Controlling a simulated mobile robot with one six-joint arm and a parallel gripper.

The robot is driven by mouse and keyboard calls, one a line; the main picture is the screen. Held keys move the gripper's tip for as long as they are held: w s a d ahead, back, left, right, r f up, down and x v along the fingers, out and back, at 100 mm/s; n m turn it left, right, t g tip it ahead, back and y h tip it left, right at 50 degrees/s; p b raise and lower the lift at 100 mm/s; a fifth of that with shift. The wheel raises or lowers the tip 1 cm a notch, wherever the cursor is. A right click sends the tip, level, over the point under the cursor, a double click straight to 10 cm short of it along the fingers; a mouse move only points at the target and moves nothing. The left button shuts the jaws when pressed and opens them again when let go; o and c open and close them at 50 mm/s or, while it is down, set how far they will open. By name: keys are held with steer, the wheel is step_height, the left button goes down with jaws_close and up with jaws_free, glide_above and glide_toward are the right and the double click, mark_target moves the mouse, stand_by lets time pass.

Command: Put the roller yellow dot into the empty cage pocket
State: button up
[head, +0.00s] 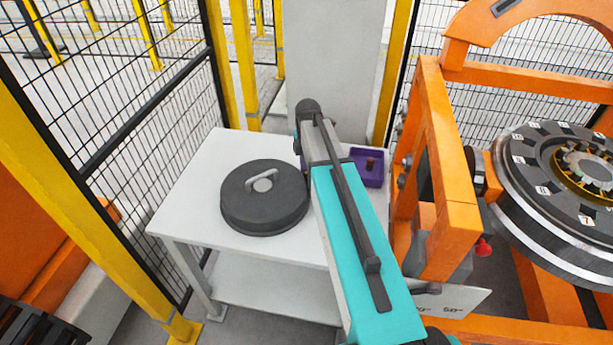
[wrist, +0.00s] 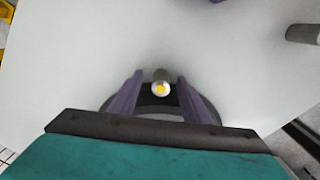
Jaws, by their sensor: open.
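In the wrist view my gripper (wrist: 160,92) is open, with a purple finger on each side. The roller with the yellow dot (wrist: 161,89) shows between the fingers, its pale end facing the camera. A gap shows on both sides of it. What supports the roller is unclear. In the head view my arm hides the gripper. The wheelset (head: 553,185) at right has a dark face with numbered labels and a golden cage ring (head: 566,178) around the hub. I cannot tell which cage pocket is empty.
A white table (head: 215,155) carries a dark round lid with a handle (head: 262,200) and a purple tray (head: 378,180) holding a small brown piece. The orange gantry frame (head: 436,150) stands between table and wheelset. Mesh fence (head: 130,100) closes the left.

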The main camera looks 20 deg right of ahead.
steer(key=shift+f, duration=0.3)
stand_by(0.4)
jaws_close()
steer(key=shift+r, duration=0.1)
steer(key=shift+r+b, duration=1.2)
steer(key=shift+r, duration=3.75)
steer(key=shift+s, duration=0.1)
